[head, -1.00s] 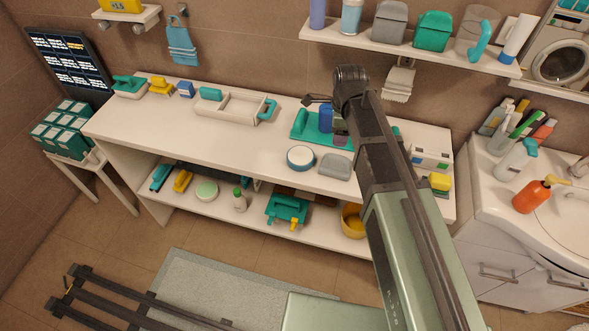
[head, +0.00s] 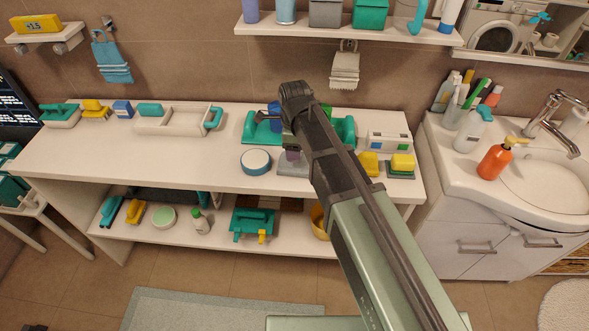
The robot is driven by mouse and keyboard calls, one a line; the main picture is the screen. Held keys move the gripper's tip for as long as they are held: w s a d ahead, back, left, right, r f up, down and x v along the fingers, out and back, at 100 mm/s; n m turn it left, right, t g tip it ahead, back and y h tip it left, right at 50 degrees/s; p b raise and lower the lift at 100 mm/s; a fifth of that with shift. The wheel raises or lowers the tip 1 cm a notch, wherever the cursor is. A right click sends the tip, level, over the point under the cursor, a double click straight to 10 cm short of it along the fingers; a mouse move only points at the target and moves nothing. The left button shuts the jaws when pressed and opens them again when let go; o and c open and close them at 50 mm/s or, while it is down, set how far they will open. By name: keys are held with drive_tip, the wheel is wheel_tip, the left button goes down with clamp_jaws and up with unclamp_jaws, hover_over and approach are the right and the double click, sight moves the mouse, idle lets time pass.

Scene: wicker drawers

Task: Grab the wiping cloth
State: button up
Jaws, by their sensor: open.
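A blue cloth (head: 111,57) hangs from a wall hook at the upper left. A whitish cloth (head: 344,68) hangs from a holder below the wall shelf, right of the middle. I cannot tell which of them is the wiping cloth. My gripper (head: 266,119) shows as a small dark part at the far end of my arm, over the white bench. It is open, with no cloth at it. It is left of the whitish cloth and well right of the blue cloth. My arm hides part of the gripper and the bench behind.
The white bench (head: 80,150) holds a white caddy (head: 172,124), a round blue-rimmed tin (head: 256,162), a teal tray (head: 343,131) and yellow sponges. Its lower shelf is also loaded. The wall shelf (head: 300,29) juts out above the whitish cloth. A sink (head: 545,185) stands at right.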

wheel_tip(320, 180, down, 3)
drive_tip(key=shift+b, duration=0.65)
drive_tip(key=shift+r, duration=0.25)
drive_tip(key=c, duration=1)
wheel_tip(320, 180, up, 20)
drive_tip(key=p, duration=2)
